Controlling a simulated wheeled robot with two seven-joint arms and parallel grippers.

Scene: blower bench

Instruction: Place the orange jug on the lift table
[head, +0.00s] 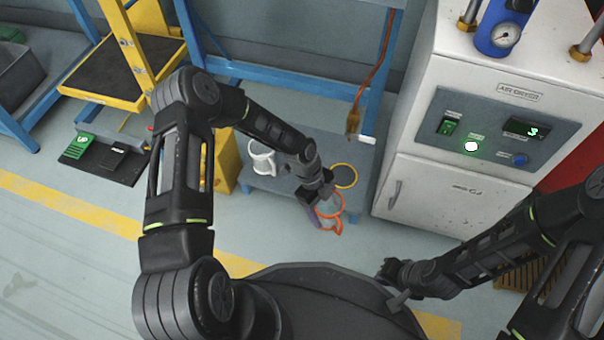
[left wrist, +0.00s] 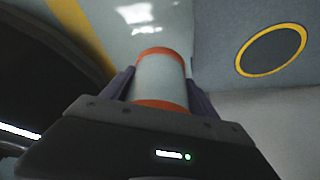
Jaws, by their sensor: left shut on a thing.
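The orange jug (head: 330,222), pale with orange bands, is in my left gripper (head: 318,196) near the front of the low blue-grey platform. In the left wrist view, the pale cylindrical part with orange bands (left wrist: 160,80) sits between the two fingers of the left gripper (left wrist: 160,92), which is shut on it. The lift table (head: 105,75), with a dark top and yellow frame, stands at the upper left, well away from the jug. My right gripper (head: 398,285) is low at centre right, clear of the jug; its opening is too small and dark to judge.
A white jug (head: 262,158) and a yellow-ringed dark disc (head: 345,176) are on the low platform (head: 290,180). The disc also shows in the wrist view (left wrist: 271,51). The air dryer cabinet (head: 440,205) stands right. A pedal with a green UP plate (head: 82,146) lies before the lift table.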

